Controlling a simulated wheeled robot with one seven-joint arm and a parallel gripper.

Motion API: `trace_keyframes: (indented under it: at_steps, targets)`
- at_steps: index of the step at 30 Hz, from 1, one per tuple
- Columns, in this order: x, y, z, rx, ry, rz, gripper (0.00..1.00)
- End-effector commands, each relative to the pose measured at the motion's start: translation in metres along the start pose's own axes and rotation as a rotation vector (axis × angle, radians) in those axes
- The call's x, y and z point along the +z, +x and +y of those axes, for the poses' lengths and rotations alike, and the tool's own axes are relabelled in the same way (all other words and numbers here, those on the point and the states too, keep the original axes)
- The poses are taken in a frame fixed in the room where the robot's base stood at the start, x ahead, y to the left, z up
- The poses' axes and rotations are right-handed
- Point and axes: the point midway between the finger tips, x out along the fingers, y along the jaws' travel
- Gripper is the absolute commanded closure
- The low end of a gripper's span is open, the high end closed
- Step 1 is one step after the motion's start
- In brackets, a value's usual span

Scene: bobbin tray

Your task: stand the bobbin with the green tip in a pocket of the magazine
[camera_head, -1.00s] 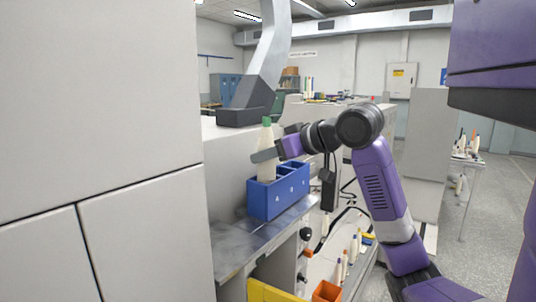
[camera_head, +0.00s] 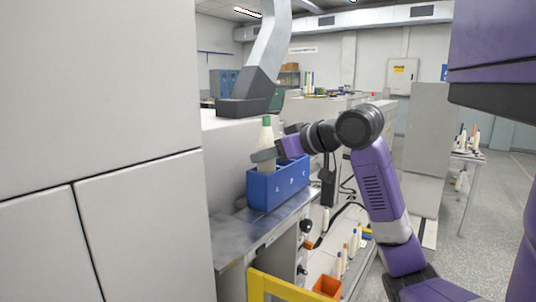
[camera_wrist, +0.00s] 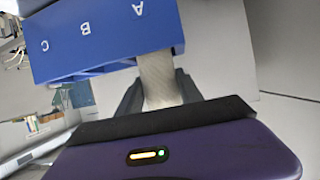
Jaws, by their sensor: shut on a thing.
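The bobbin with the green tip (camera_head: 266,134) stands upright at the left end of the blue magazine (camera_head: 278,191) in the head view. Its lower part is hidden behind the magazine's front wall. My gripper (camera_head: 264,156) is shut on the bobbin's pale body, just above the magazine's rim. In the wrist view, the pale bobbin (camera_wrist: 158,78) is between my fingers, and its end goes in beside the A end of the magazine (camera_wrist: 105,42). Whether it rests on the pocket floor cannot be seen.
The magazine sits on a grey metal shelf (camera_head: 232,240). A large white cabinet (camera_head: 100,120) fills the left. A yellow frame (camera_head: 262,286), an orange bin (camera_head: 327,287) and several bobbins (camera_head: 352,244) are lower down. A grey duct (camera_head: 262,60) rises behind.

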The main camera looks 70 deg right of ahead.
Motion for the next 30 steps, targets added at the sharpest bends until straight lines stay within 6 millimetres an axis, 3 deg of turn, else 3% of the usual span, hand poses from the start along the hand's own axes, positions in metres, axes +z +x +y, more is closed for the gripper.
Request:
trace_keyframes:
  at_steps: [11,12,16,25,30]
  targets:
    - [-0.001,0.0,0.0,0.0,0.0,0.001,1.0]
    - [0.0,0.0,0.0,0.0,0.0,0.001,0.55]
    - [0.0,0.0,0.0,0.0,0.0,0.001,0.32]
    - [0.0,-0.001,0.0,0.0,0.0,0.0,0.32]
    - [0.0,-0.016,0.0,0.002,0.0,0.002,0.32]
